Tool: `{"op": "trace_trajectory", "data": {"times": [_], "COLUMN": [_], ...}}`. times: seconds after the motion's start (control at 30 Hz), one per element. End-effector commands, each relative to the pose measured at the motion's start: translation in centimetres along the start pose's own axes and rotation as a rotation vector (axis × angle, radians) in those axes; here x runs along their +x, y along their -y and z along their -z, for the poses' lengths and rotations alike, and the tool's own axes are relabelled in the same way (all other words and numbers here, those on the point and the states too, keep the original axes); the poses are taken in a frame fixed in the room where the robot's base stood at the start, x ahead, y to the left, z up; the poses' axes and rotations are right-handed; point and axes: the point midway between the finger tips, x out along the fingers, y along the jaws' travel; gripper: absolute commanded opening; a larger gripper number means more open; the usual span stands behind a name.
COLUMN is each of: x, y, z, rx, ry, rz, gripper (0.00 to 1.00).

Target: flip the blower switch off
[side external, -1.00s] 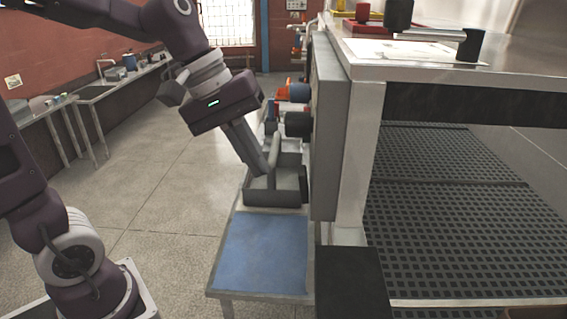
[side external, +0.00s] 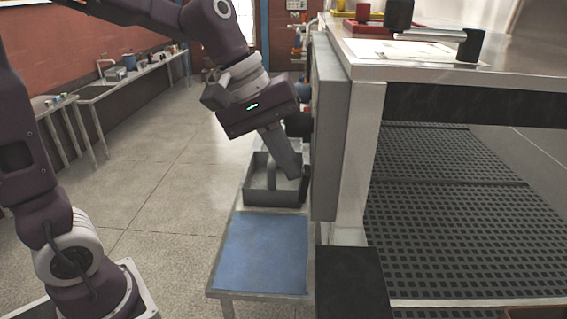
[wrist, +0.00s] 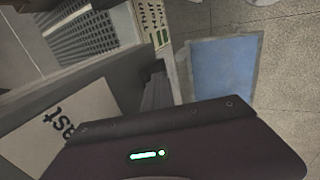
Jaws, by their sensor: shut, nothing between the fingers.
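The blower switch cannot be made out in either view. A grey cabinet panel (side external: 326,150) stands upright on the side of the metal bench, its front face turned away from the side camera. A dark knob-like part (side external: 299,124) juts from that face. My gripper (side external: 292,174) points down and right, its fingertips close to the panel's face and above the grey tray; contact cannot be told. It is shut and empty.
A low table with a blue mat (side external: 262,252) stands below, holding the open grey tray (side external: 274,197). The metal bench top (side external: 430,60) and black grating (side external: 450,230) lie right of the panel. Open floor (side external: 160,200) is to the left.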

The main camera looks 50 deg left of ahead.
Motion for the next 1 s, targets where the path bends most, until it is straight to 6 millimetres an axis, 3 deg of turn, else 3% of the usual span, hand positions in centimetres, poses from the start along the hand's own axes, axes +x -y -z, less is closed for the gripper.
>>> {"op": "trace_trajectory", "data": {"times": [0.77, 0.87, 1.0], "x": [-1.5, -2.0, -3.7], "y": [-0.5, 0.3, 2.8], "z": [0.0, 0.0, 0.0], "rx": [0.000, -0.001, -0.004], "ry": [0.001, -0.001, -0.002], "rz": [0.002, 0.001, 0.000], "gripper": [0.00, 0.00, 0.00]}}
